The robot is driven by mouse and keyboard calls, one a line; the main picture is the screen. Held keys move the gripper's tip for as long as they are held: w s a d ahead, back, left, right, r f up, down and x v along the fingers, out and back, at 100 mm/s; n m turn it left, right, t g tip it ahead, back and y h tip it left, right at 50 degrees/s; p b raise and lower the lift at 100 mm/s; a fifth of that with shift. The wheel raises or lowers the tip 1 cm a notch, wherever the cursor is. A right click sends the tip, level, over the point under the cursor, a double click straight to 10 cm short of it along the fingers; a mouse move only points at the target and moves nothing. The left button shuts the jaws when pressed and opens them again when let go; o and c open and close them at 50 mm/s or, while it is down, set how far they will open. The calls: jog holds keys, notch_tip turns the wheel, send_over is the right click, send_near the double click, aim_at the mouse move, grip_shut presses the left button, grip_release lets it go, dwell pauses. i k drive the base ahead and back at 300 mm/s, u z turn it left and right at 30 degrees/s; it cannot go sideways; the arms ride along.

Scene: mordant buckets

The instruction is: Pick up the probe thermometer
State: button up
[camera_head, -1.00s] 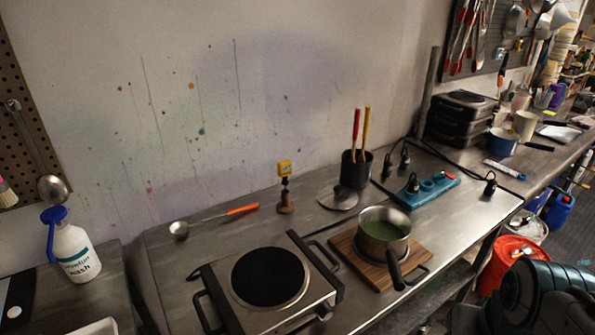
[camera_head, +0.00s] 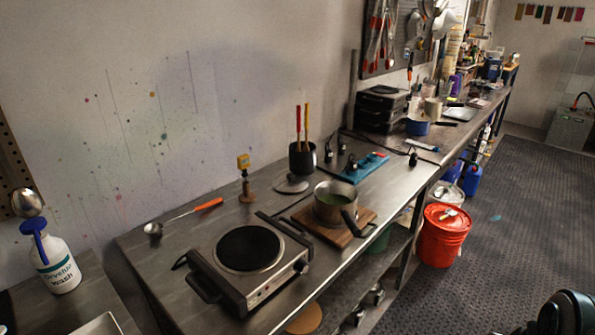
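No gripper fingers show in the view. Only a dark rounded part of my own body shows at the bottom right corner, far from the thermometer.
In front are a hot plate (camera_head: 205,268) and a pot (camera_head: 333,206) on a wooden board. A red bucket (camera_head: 444,240) stands on the floor.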

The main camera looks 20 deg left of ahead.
aim_at(243, 161)
jog(key=u, duration=0.1)
jog(key=k, duration=0.2)
jog(key=z, duration=0.3)
jog(key=i, duration=1.5)
jog(key=u, duration=1.7)
jog(key=i, duration=0.85)
jog(key=u, duration=0.9)
